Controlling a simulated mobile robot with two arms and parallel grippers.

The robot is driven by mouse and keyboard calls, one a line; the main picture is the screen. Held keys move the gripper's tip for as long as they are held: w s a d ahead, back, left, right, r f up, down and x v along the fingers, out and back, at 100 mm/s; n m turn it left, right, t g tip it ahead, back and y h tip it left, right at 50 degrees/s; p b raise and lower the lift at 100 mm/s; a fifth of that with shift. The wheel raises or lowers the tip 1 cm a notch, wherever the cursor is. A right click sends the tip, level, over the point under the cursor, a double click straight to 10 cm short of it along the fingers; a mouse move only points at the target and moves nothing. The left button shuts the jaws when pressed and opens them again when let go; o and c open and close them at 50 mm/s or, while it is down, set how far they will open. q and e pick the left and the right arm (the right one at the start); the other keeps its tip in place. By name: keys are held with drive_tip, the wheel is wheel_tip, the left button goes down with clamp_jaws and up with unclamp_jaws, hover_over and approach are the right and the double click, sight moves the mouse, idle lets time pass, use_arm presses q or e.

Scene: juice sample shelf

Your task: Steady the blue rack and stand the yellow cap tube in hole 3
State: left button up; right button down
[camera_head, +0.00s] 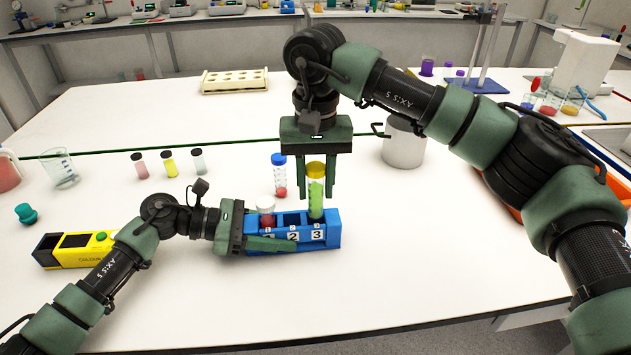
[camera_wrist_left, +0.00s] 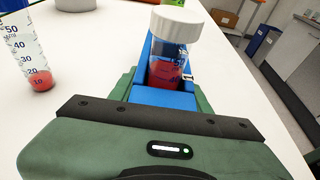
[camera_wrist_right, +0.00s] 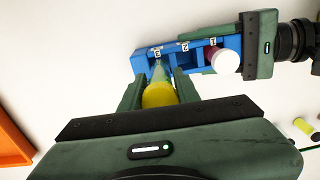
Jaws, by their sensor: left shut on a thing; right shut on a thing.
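The blue rack (camera_head: 333,233) stands on the white table, its holes labelled 1, 2 and 3. My left gripper (camera_head: 290,230) is shut on the rack from the left, one finger along its front; the other finger is mostly hidden. A white cap tube with red liquid (camera_wrist_left: 172,45) stands in hole 1, and hole 2 is empty. My right gripper (camera_head: 316,190) points down, shut on the yellow cap tube (camera_head: 316,168), which holds green liquid. The tube is upright, its lower end at hole 3; how deep it sits is hard to tell. Its yellow cap shows in the right wrist view (camera_wrist_right: 158,95).
A blue cap tube (camera_head: 279,172) stands just behind the rack. Three small vials (camera_head: 169,163), a beaker (camera_head: 60,168) and a yellow device (camera_head: 75,248) are at left. A metal pot (camera_head: 403,145) stands right of my right gripper. The table front is clear.

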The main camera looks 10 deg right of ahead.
sight(316, 205)
drive_tip(key=shift+s+f, duration=0.1)
drive_tip(key=shift+f, duration=2.9)
idle(0.5)
drive_tip(key=shift+r, duration=0.15)
drive_tip(key=shift+r, duration=2.6)
drive_tip(key=shift+f, duration=2.3)
